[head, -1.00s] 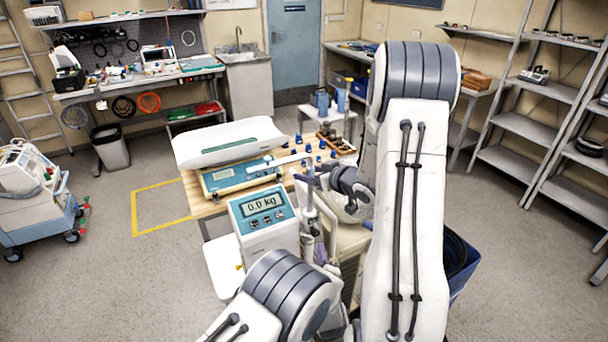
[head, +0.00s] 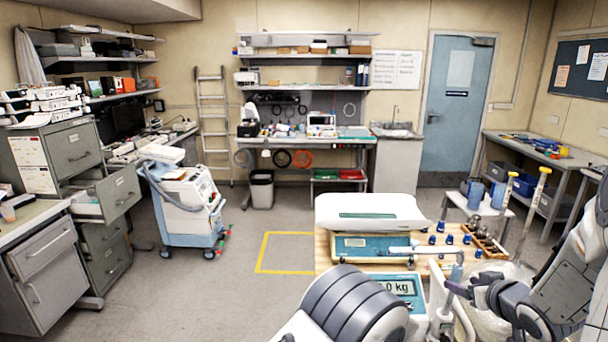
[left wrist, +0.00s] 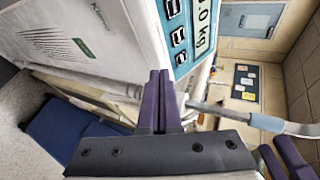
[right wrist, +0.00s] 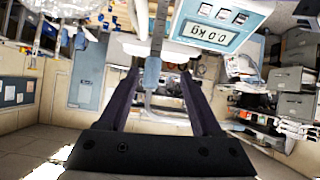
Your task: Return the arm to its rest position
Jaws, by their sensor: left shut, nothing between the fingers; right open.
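My right gripper (head: 455,287) is beside the front of the bench scale in the head view, its dark purple fingers near a pole with a pale blue sleeve. In the right wrist view its fingers (right wrist: 158,82) are spread, and the pale blue sleeve (right wrist: 151,74) shows in the gap; I cannot tell whether it lies between them or beyond. My left gripper (left wrist: 160,98) has its purple fingers together and empty in the left wrist view, close to the white scale housing (left wrist: 85,35). In the head view it is hidden behind my left arm.
A white baby scale (head: 370,213) stands on a wooden bench with several blue bottles (head: 440,239). The scale display (head: 400,287) reads kg. A blue-and-white cart (head: 188,205) and open drawer cabinet (head: 85,190) stand left. The floor inside the yellow outline (head: 285,252) is clear.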

